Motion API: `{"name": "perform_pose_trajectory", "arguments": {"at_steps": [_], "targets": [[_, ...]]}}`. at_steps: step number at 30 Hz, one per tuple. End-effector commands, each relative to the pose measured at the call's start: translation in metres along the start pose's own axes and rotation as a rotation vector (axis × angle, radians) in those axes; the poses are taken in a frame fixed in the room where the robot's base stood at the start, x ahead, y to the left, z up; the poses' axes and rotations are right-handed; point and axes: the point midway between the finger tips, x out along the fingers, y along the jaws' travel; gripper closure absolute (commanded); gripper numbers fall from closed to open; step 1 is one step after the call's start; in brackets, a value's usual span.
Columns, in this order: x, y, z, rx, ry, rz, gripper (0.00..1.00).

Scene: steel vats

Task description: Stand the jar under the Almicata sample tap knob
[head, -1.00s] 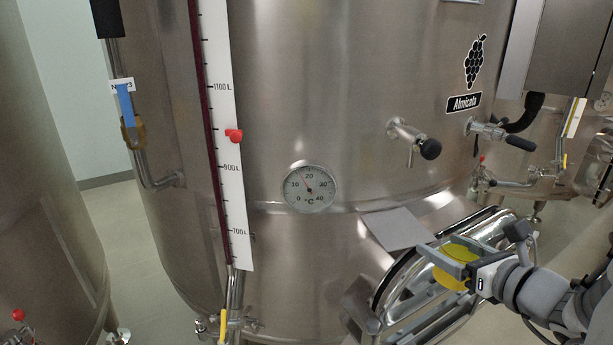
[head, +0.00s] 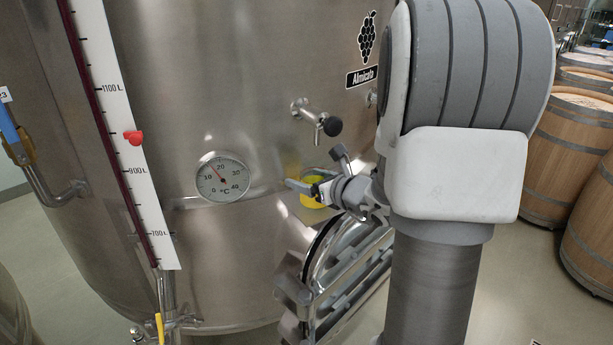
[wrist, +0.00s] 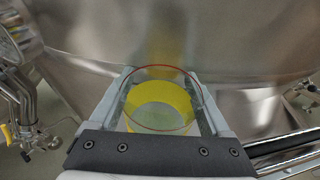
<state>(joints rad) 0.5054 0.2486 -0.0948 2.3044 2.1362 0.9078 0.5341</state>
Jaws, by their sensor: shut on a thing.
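The Almicata vat's sample tap with its black knob (head: 333,126) sticks out from the steel wall, left of and below the name plate (head: 361,77). My gripper (head: 305,188) is shut on the jar (head: 312,201), a clear glass with a yellow band, held below the tap in the head view. How far out from the wall it is compared with the spout, I cannot tell. In the wrist view the jar (wrist: 160,103) sits between both fingers, its round rim facing the camera.
A round thermometer (head: 223,179) and a level scale (head: 125,140) are on the vat wall to the left. The steel manway hatch (head: 335,265) juts out just below my gripper. Wooden barrels (head: 575,150) stand at the right. My arm covers the right part of the vat.

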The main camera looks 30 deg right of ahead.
Motion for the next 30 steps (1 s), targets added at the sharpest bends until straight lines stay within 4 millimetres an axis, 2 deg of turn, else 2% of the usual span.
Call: {"name": "perform_pose_trajectory", "arguments": {"at_steps": [11, 12, 15, 26, 30], "targets": [[0.001, 0.000, -0.004, -0.001, -0.003, 0.000, 1.00], [0.001, 0.000, -0.005, -0.001, -0.002, 0.000, 0.17], [0.001, 0.000, -0.003, -0.001, -0.002, 0.000, 0.00], [-0.002, 0.000, 0.002, -0.001, -0.002, 0.000, 0.00], [-0.024, -0.001, 0.000, -0.002, -0.004, -0.004, 0.00]]}}
